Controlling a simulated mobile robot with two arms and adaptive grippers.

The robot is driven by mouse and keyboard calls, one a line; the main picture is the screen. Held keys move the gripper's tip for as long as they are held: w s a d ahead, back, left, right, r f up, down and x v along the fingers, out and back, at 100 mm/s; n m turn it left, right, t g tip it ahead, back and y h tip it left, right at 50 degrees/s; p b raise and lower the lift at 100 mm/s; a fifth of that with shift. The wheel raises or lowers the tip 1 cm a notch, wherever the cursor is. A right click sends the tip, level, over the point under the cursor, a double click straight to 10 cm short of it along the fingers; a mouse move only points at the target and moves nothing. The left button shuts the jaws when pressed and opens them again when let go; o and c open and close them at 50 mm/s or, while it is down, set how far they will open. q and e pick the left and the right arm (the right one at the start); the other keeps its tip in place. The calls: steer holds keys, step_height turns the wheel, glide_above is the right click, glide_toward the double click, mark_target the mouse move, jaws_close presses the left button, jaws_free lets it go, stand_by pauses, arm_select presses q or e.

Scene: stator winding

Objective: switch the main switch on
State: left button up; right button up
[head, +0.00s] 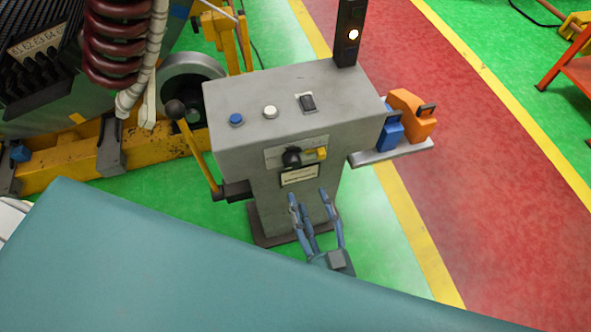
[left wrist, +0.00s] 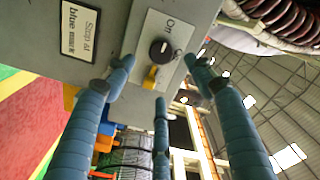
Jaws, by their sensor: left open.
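The main switch is a black rotary knob (head: 292,156) on a pale plate on the front of the grey console (head: 232,137), with a yellow part (head: 316,153) beside it. In the left wrist view the knob (left wrist: 160,50) shows close up, with "On" printed near it; which mark it points to is not clear. My left gripper (head: 312,200) is in front of the console, below the knob in the head view. Its fingers (left wrist: 158,75) are spread and empty, on both sides of the knob in the wrist view and apart from it. My right gripper is not in view.
The console top has a blue button (head: 236,120), a white button (head: 270,111), a black rocker (head: 307,103) and a lamp post (head: 349,35). A yellow lever (head: 197,150) stands at its left. A side shelf (head: 395,152) holds blue and orange padlock-like items. A label (head: 299,175) sits below the knob.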

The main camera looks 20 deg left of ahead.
mark_target(293, 167)
arm_select(q)
steer(key=p+x, duration=0.3)
steer(key=x, duration=0.6)
steer(key=shift+w+a+r, duration=0.1)
steer(key=shift+w+a, duration=0.05)
steer(key=shift+a, duration=0.2)
steer(key=shift+w+a, duration=0.2)
steer(key=shift+w, duration=0.1)
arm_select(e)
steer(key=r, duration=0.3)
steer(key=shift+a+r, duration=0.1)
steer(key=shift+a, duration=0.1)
arm_select(q)
steer(key=shift+c, duration=0.5)
steer(key=c, duration=1)
steer(key=shift+c, duration=0.2)
